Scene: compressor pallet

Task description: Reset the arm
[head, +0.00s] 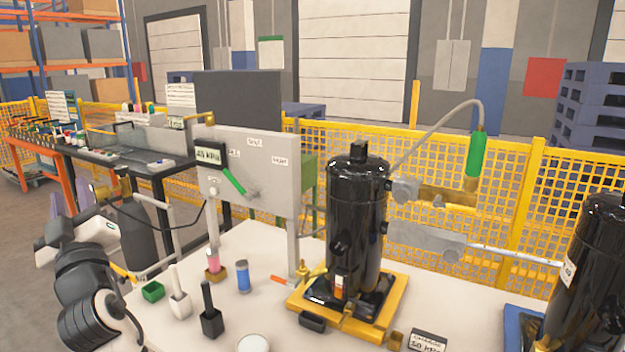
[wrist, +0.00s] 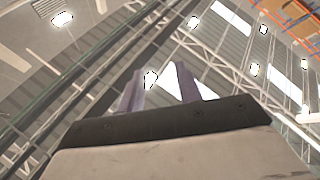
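My gripper (wrist: 159,86) shows in the wrist view with its two purple-grey fingers apart and nothing between them. Behind the fingers is only the roof, with beams and bright lamps, so the gripper points upward. In the head view, part of my black and white arm (head: 86,285) is folded at the lower left, beside the left edge of the white table (head: 235,318). No table object shows in the wrist view.
A black compressor (head: 357,225) stands upright on a yellow base (head: 378,325) on the table. A second compressor (head: 590,275) is at the right edge. A grey panel (head: 262,180) with a gauge, small cups and bottles stand near my arm. Yellow mesh fencing (head: 560,185) runs behind.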

